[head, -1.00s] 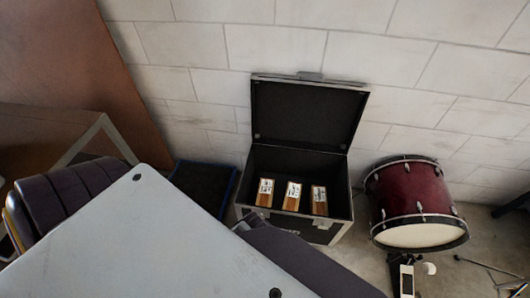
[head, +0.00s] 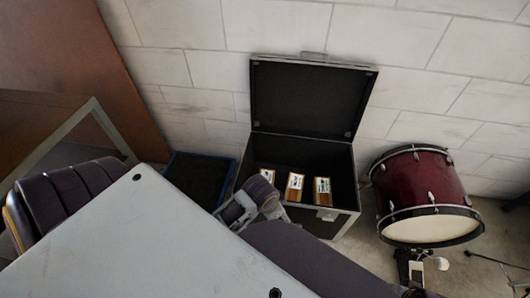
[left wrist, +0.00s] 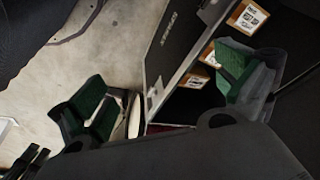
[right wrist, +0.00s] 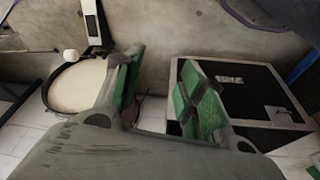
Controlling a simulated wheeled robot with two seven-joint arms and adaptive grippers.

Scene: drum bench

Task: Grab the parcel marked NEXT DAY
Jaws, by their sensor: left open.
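Three tan parcels with white labels stand in the open black case: left (head: 267,174), middle (head: 294,187) and right (head: 322,191) in the head view. The labels are too small to read, so I cannot tell which is marked NEXT DAY. My left gripper (head: 243,208) is at the case's front left edge, partly covering the left parcel. In the left wrist view its green-padded jaws (left wrist: 162,84) are open and empty, with a labelled parcel (left wrist: 248,16) beyond the right finger. My right gripper (right wrist: 165,90) is open and empty, with the case off to its right.
The black case (head: 345,220) has its lid (head: 310,95) raised against the white block wall. A dark red drum (head: 425,195) stands to its right. A dark blue-edged bin (head: 198,178) sits to its left. A brown panel (head: 75,55) leans at the far left.

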